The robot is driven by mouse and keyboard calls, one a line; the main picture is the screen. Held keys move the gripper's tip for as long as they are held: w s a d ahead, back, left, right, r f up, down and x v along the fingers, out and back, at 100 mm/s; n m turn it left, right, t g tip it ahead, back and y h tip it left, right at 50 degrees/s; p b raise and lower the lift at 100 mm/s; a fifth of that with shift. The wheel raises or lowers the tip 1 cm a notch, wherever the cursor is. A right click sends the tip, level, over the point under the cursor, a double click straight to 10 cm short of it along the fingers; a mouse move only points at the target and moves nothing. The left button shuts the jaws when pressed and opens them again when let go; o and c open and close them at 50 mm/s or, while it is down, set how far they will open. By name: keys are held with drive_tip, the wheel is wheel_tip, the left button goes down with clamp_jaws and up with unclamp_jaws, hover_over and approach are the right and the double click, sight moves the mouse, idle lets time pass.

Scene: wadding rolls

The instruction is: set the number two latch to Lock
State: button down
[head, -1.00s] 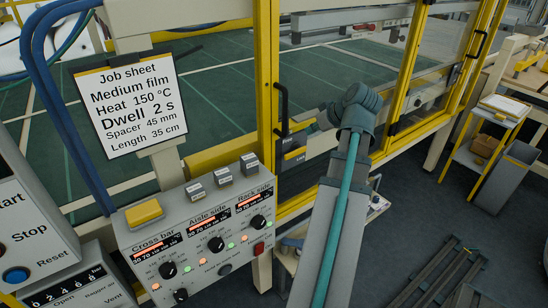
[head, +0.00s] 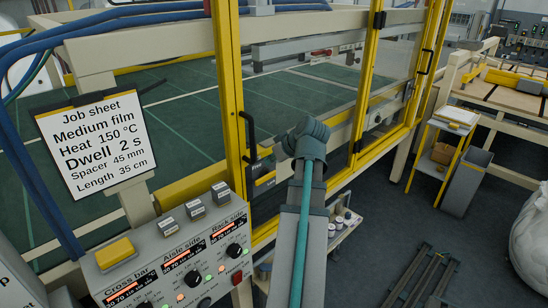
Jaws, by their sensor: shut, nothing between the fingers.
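A dark latch unit with a yellow part (head: 263,183) sits low on the yellow guard frame, below a black door handle (head: 248,130). Its number and lettering are too small to read, and I cannot tell its setting. Another small latch-like fitting (head: 408,92) is on the frame farther right; its number is not readable either. My arm reaches up from the bottom centre, its wrist just right of the near latch. My gripper (head: 273,157) points left toward that latch, is shut and holds nothing. It is partly hidden by the wrist, and I cannot tell whether it touches the latch.
A control panel (head: 160,262) with knobs and displays stands at the lower left under a job sheet (head: 92,143). Yellow-framed clear guard doors enclose a green bed (head: 170,110). A small trolley (head: 437,150) and a grey bin (head: 468,182) stand right. Dark rails (head: 420,280) lie on the floor.

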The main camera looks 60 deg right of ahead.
drive_tip(key=p, duration=0.2)
hover_over(266, 178)
drive_tip(key=a, duration=0.3)
wheel_tip(266, 178, down, 6)
drive_tip(key=shift+s+d+f+p, duration=0.1)
drive_tip(key=shift+s+f+p, duration=0.1)
drive_tip(key=shift+f, duration=0.45)
drive_tip(key=shift+s+f+p, duration=0.1)
drive_tip(key=shift+f+p, duration=0.05)
drive_tip(key=shift+f, duration=0.45)
drive_tip(key=shift+d+f, duration=0.1)
